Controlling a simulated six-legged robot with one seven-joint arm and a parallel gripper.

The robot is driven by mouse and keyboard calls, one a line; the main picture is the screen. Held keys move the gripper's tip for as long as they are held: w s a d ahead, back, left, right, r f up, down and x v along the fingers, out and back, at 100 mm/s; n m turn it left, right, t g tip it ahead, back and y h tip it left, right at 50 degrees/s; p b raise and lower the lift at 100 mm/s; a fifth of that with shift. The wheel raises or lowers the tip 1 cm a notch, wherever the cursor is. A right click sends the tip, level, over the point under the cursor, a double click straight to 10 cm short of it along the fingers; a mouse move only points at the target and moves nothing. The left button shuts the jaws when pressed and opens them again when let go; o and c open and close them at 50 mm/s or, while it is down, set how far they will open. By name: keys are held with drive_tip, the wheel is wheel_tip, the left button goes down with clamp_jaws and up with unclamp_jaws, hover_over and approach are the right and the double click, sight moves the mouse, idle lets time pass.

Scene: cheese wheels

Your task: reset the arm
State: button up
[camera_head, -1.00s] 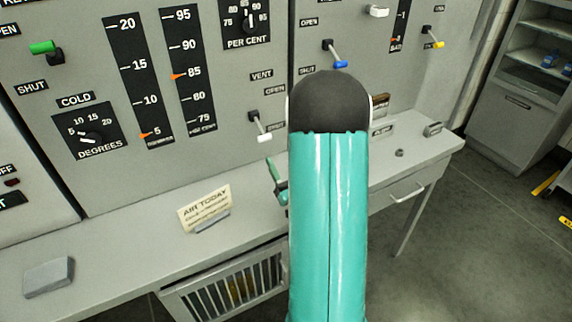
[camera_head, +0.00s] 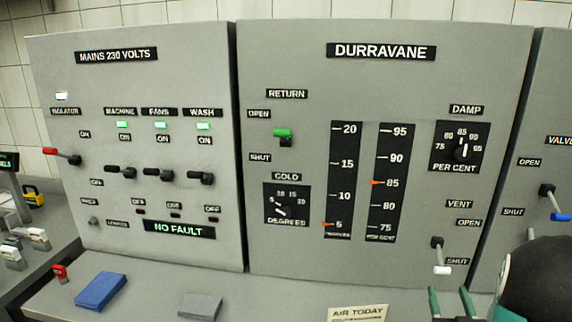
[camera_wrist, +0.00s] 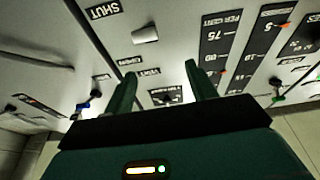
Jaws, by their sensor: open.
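My gripper (camera_head: 451,303) shows at the lower right of the head view, with its green fingers pointing up and cut off by the bottom edge. In the wrist view my gripper (camera_wrist: 158,88) has two green fingers standing apart with nothing between them. The vent lever (camera_head: 440,256), with a white tip, is just above my gripper in the head view and points down towards the shut label. Its white tip also seems to show in the wrist view (camera_wrist: 145,34). My dark, rounded arm link covers the lower right corner of the head view.
The grey control panel (camera_head: 300,60) stands upright behind the desk. A blue-tipped lever (camera_head: 555,203) sticks out at the right. On the desk are a blue pad (camera_head: 101,290), a grey block (camera_head: 200,306) and the air today card (camera_head: 357,313). Mains switches (camera_head: 158,174) fill the left panel.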

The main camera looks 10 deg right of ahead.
drive_tip(key=w+a+r+g+y, duration=0.1)
drive_tip(key=w+a+r+g, duration=0.2)
drive_tip(key=a, duration=0.4)
drive_tip(key=a+r+g+y, duration=0.1)
drive_tip(key=a+r+g, duration=0.2)
drive_tip(key=a+g, duration=0.25)
drive_tip(key=s+a+r+n+g+y, duration=0.1)
drive_tip(key=s+a+g, duration=0.5)
drive_tip(key=s+a, duration=0.9)
drive_tip(key=s+n+y, duration=0.1)
drive_tip(key=s+y, duration=0.1)
drive_tip(key=shift+a+r+n+y, duration=0.3)
drive_tip(key=shift+r+y, duration=0.1)
